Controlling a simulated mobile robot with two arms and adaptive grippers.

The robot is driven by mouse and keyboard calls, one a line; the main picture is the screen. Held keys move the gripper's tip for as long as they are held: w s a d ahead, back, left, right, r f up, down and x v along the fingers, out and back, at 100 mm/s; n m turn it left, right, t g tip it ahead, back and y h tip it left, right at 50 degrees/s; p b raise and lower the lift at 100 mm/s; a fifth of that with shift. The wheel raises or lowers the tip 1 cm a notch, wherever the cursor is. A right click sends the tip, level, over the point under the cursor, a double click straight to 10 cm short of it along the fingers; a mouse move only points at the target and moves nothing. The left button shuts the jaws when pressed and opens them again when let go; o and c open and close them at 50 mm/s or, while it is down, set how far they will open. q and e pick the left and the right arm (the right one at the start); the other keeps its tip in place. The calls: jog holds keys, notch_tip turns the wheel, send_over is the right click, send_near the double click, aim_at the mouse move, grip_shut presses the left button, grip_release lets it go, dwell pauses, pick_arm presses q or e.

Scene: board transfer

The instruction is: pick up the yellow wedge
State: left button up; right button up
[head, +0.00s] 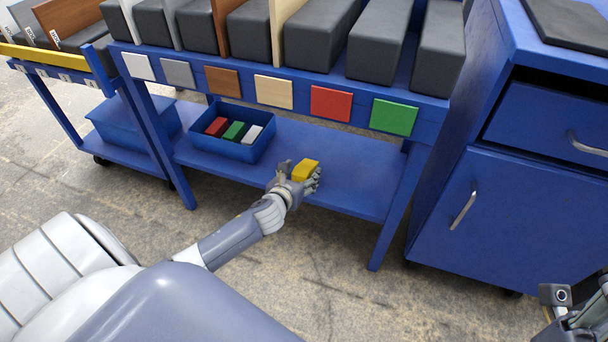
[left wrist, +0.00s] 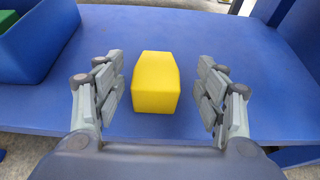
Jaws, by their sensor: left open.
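The yellow wedge (head: 306,169) sits on the blue lower shelf of the rack, right of the blue bin. In the left wrist view the wedge (left wrist: 155,82) stands between the two fingers, with a gap on each side. My left gripper (head: 299,178) is open around the wedge and not closed on it. It also shows in the left wrist view (left wrist: 158,95), with one finger on each side. My right gripper (head: 575,318) is only partly in the head view, at the lower right corner, and its jaws cannot be made out.
A blue bin (head: 194,155) with red, green and white blocks stands left of the wedge on the lower shelf (head: 350,190). The upper shelf above, with coloured plates (head: 331,103), overhangs it. A blue cabinet (head: 510,220) stands at the right. The shelf right of the wedge is clear.

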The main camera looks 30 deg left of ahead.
aim_at(303, 168)
pick_arm(q)
jog(key=b+x, duration=0.2)
jog(key=x, duration=0.1)
jog(key=shift+w+a+f, duration=0.1)
jog(key=shift+a+f, duration=0.15)
jog(key=shift+f, duration=0.05)
jog(key=shift+w+a, duration=0.1)
jog(key=shift+w, duration=0.35)
jog(key=shift+c, duration=0.2)
jog(key=c, duration=1.2)
